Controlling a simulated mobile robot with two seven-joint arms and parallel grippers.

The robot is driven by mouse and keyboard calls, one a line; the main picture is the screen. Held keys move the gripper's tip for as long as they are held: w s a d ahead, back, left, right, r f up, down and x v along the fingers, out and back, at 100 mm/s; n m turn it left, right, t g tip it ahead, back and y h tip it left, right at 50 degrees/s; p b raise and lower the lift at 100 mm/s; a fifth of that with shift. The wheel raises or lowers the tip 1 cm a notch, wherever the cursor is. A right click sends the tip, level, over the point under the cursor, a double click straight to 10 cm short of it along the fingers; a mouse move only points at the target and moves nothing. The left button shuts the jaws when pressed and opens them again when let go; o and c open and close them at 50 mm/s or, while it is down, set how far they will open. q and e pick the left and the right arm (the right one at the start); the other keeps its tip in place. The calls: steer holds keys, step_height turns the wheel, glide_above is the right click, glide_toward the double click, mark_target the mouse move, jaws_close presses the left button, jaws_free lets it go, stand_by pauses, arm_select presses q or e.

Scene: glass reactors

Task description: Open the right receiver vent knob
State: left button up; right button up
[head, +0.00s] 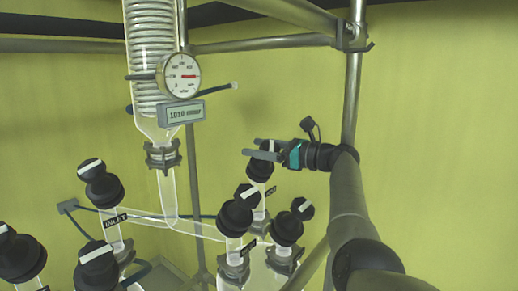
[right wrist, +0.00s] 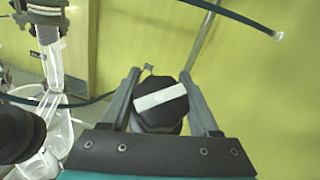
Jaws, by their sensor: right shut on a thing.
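A black knob (head: 258,171) with a white bar on top sits on a glass neck right of centre in the head view. The small label beside it is partly hidden and I cannot read it. My right gripper (head: 254,147) reaches it from the right, over its top. In the right wrist view the same knob (right wrist: 158,114) lies between the two fingers of the gripper (right wrist: 160,75), which are shut on it. Its white bar shows slightly tilted, right end higher. My left gripper is not in view.
Other black knobs stand close by, one (head: 235,219) in front, one (head: 287,228) at front right and the INLET knob (head: 104,189) at left. A gauge (head: 180,76) hangs on the coil condenser (head: 153,45). A metal frame post (head: 352,95) stands behind my right arm.

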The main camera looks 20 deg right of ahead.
steer(key=shift+r, duration=0.1)
steer(key=o, duration=1.4)
steer(key=shift+s, duration=0.1)
steer(key=shift+b+v, duration=1.95)
steer(key=shift+v, duration=5.6)
steer(key=shift+d, duration=0.1)
